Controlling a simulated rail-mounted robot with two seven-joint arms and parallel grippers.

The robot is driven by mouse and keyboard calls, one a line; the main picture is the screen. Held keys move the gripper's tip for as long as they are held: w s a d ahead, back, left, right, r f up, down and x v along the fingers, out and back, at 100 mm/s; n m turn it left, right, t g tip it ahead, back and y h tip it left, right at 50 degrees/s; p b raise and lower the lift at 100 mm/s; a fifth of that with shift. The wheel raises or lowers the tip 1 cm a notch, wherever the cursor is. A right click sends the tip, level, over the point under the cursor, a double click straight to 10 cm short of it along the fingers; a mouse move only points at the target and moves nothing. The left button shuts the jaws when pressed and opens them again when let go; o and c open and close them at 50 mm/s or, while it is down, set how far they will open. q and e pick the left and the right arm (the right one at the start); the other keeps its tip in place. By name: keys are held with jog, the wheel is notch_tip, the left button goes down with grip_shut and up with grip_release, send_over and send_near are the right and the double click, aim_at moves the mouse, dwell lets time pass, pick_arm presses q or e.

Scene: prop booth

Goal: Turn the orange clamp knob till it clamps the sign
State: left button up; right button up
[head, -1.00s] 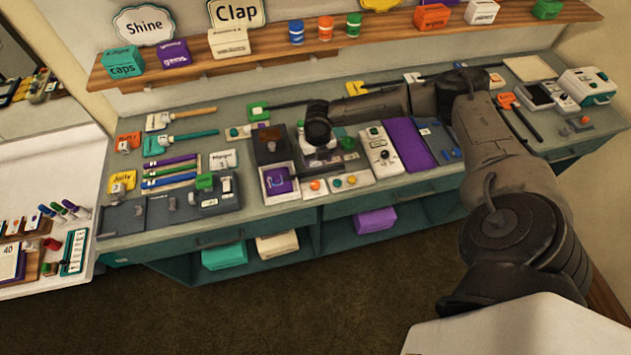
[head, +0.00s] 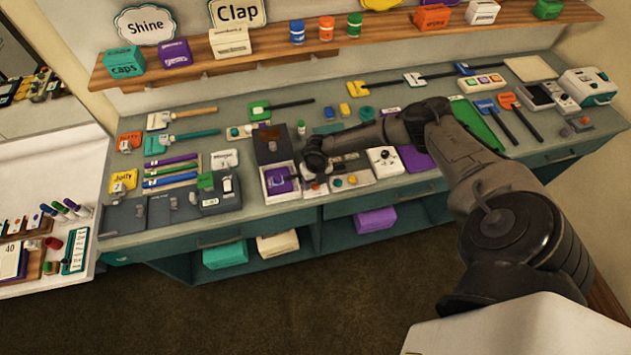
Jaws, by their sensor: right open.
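My right gripper (head: 314,178) is open and points down at the front of the counter, just right of a pale tray (head: 268,194) with a purple sign-like piece (head: 279,181). Whether the sign is clamped is too small to tell. My left gripper is not in view.
A dark upright block (head: 271,145) stands behind the tray. A white box with a dial (head: 384,160) stands to the right. Several handled signs lie along the counter (head: 240,225). A shelf (head: 290,50) with boxes and jars runs above.

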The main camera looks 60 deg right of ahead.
jog(key=shift+f, duration=0.5)
jog(key=shift+c, duration=0.2)
jog(key=c, duration=0.9)
